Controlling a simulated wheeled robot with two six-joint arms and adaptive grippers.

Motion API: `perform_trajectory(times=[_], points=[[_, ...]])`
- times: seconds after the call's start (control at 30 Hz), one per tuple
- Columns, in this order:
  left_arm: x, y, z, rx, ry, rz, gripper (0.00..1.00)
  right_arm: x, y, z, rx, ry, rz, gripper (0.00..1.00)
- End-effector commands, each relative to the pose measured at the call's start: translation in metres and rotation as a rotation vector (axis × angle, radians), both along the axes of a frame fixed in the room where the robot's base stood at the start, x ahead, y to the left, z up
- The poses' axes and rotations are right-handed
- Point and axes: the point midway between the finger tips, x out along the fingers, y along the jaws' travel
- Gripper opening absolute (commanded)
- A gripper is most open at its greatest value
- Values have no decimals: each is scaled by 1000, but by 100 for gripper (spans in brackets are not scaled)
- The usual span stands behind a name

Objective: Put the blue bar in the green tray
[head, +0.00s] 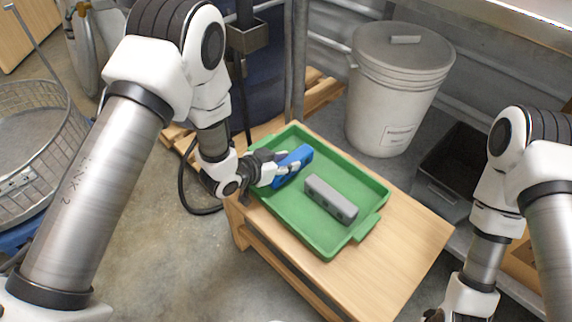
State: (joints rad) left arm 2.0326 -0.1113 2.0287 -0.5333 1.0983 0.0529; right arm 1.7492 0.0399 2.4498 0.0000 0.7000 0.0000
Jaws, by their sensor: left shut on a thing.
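The blue bar (295,163) is held in my left gripper (280,170), over the far left part of the green tray (320,245). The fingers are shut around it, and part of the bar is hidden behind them. I cannot tell whether the bar touches the tray floor. The green tray lies on a light wooden table. A grey bar (330,199) with dark holes in its side lies in the middle of the tray. My right arm shows at the right edge, with its gripper mostly cut off at the bottom.
The wooden table (405,255) has bare room to the right of the tray. A white lidded bucket (390,95) stands behind it. A black bin (450,165) sits at the right. A wire basket (35,150) stands at the left. A wooden pallet (320,92) lies behind the table.

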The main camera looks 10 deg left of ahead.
Motion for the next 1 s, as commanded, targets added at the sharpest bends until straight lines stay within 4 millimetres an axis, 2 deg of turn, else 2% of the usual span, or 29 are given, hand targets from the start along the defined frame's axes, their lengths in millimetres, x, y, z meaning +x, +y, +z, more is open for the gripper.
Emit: perform_trajectory(times=[0.2,0.23,0.3,0.67,0.77,1.0], points=[[-1,0,-2,1,3,0,0,0,0,0,0,-1,0,50],[-1,0,-1,1,3,0,44,0,0,0,0,-1,0,50],[-1,0,-1,1,3,0,62,0,0,1,0,-1,0,50],[-2,2,3,1,3,2,62,0,0,3,0,-1,0,50],[-12,10,12,-1,4,5,62,0,0,9,0,0,0,50],[-56,41,43,-3,6,6,62,0,0,28,0,-1,0,50]])
